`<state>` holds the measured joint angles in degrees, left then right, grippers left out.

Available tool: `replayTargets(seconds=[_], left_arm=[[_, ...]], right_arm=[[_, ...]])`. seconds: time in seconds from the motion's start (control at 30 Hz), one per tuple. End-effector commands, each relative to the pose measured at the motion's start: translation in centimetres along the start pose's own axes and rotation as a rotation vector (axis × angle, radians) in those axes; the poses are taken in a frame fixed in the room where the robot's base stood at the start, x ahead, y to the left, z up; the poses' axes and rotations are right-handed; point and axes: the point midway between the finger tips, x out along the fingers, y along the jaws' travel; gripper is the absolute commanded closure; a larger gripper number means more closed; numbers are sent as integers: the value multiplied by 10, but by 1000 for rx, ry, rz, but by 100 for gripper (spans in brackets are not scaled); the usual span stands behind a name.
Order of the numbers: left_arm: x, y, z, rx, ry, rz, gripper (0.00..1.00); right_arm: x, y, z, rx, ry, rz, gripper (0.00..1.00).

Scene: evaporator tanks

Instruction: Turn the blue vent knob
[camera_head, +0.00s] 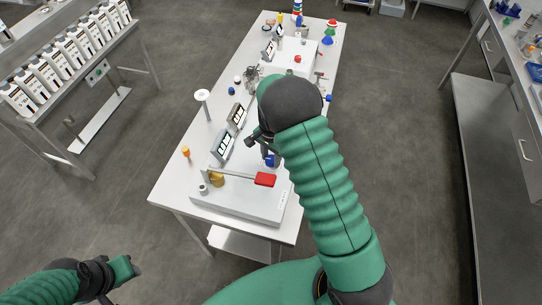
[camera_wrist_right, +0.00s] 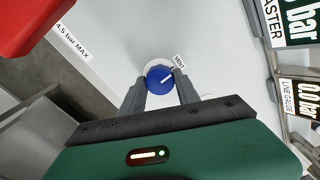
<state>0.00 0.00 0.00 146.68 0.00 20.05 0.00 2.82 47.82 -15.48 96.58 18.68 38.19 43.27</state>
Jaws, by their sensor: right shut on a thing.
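The blue vent knob (camera_wrist_right: 158,78) has a white pointer line and sits on a white round base beside a "VENT" label. It also shows in the head view (camera_head: 271,160), partly hidden, at the near part of the white table. My right gripper (camera_wrist_right: 160,82) is shut on the knob, with one finger on each side of it. In the head view my right arm reaches over the table and hides most of that gripper. My left gripper (camera_head: 135,270) is low at the left, away from the table; its fingers are too small to read.
A red handle (camera_head: 265,179) on a lever is close to the knob; it also shows in the wrist view (camera_wrist_right: 30,22). Gauge displays (camera_head: 223,147) stand just left. A bottle rack (camera_head: 60,60) stands at left.

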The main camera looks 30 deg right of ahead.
Motion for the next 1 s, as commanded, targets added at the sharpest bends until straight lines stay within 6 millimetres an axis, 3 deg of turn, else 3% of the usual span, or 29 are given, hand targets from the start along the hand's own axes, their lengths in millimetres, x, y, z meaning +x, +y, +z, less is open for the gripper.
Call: replayTargets(seconds=[0.7,0.73,0.9,1.0], left_arm=[[-3,0,-1,0,0,0,64],[-3,0,-1,0,0,0,64],[-3,0,-1,0,0,0,64],[-3,0,-1,0,0,0,64]], right_arm=[[-4,-4,-4,88,10,-13,100],[-4,-4,-4,88,10,-13,61],[-2,-3,-3,88,7,-9,41],[-2,-2,-2,87,5,-7,41]])
